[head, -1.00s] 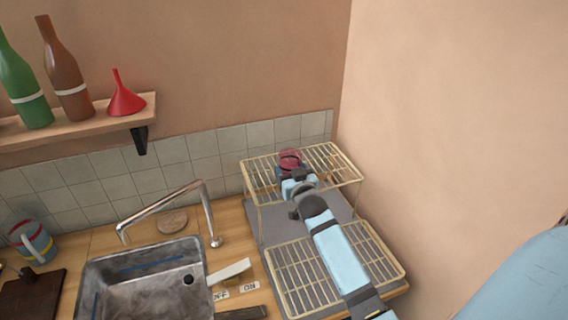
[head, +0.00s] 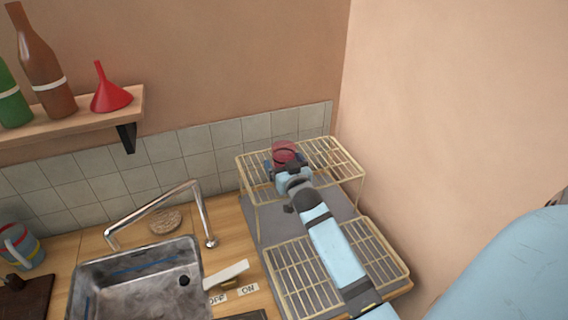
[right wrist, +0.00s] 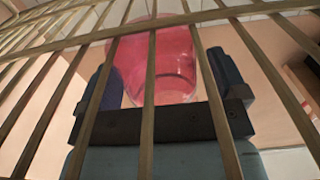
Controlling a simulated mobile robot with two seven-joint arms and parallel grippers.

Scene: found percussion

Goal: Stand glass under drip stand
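A red see-through glass (head: 285,152) is at the upper level of a two-tier wire rack (head: 341,163), near its back. My right gripper (head: 286,163) reaches in from the front with its fingers spread on either side of the glass. In the right wrist view, the glass (right wrist: 170,62) lies between the two dark fingers of the gripper (right wrist: 165,80), seen through the rack bars. The fingers stand wide apart; no firm contact is clear. I cannot make out the glass's base on the rack. My left gripper is out of view. No separate drip stand is identifiable.
The lower wire tier (head: 300,270) sits in front. A metal sink (head: 135,290) with a tap (head: 205,215) is to the left. A shelf (head: 85,125) holds bottles and a red funnel (head: 110,95). A wall closes the right side.

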